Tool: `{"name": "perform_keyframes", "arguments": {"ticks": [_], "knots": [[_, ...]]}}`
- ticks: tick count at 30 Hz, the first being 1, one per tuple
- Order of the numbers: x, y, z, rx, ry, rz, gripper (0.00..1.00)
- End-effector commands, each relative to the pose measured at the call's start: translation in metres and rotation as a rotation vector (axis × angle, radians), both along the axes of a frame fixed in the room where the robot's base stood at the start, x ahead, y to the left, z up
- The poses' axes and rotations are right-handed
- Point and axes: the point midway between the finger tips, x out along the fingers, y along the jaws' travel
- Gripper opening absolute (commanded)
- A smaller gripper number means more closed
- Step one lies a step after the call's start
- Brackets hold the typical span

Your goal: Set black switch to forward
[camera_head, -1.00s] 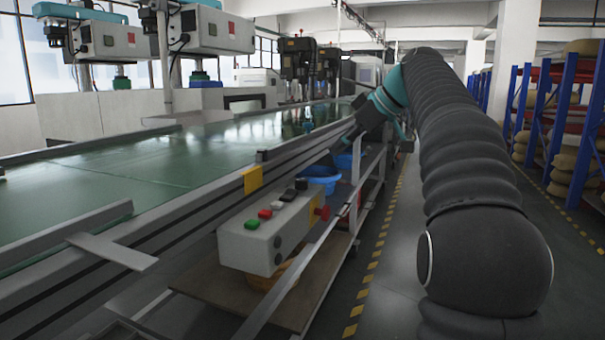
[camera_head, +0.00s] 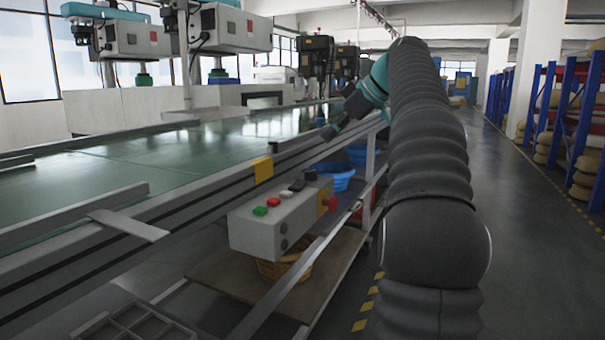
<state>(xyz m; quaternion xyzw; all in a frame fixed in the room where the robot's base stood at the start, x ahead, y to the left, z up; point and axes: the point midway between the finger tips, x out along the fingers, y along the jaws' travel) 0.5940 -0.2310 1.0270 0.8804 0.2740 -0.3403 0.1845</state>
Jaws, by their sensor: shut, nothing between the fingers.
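The grey control box (camera_head: 255,236) hangs at the near side of the conveyor. Its sloped top carries a green button (camera_head: 259,211), a red button (camera_head: 273,202), a white part (camera_head: 286,195), a low dark part (camera_head: 297,186) and a taller black switch (camera_head: 311,176) at the far end. The switch's setting is too small to read. My gripper (camera_head: 326,134) is shut and empty. It appears above and beyond the box, over the conveyor's edge, apart from the switch.
A red knob (camera_head: 331,203) sticks out from the box's end. The green conveyor (camera_head: 130,172) fills the left. Blue baskets (camera_head: 339,181) and an orange basket (camera_head: 270,270) sit below. The aisle (camera_head: 540,260) on the right is clear, with shelves beyond.

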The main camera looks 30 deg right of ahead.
Motion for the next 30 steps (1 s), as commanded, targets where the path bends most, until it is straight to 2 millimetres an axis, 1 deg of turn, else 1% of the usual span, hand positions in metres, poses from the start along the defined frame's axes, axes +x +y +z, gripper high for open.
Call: {"name": "perform_keyframes", "arguments": {"ticks": [4, 8, 22, 24, 30], "knots": [[0.003, 0.003, -0.004, 0.001, 0.001, 0.003, 0.0], [0.013, 0.009, -0.015, 0.001, 0.001, 0.004, 0.0], [0.064, 0.039, -0.075, 0.001, 0.002, 0.004, 0.0], [0.063, 0.035, -0.087, 0.002, 0.003, 0.001, 0.0], [0.065, 0.033, -0.105, 0.001, 0.001, 0.001, 0.0]]}}
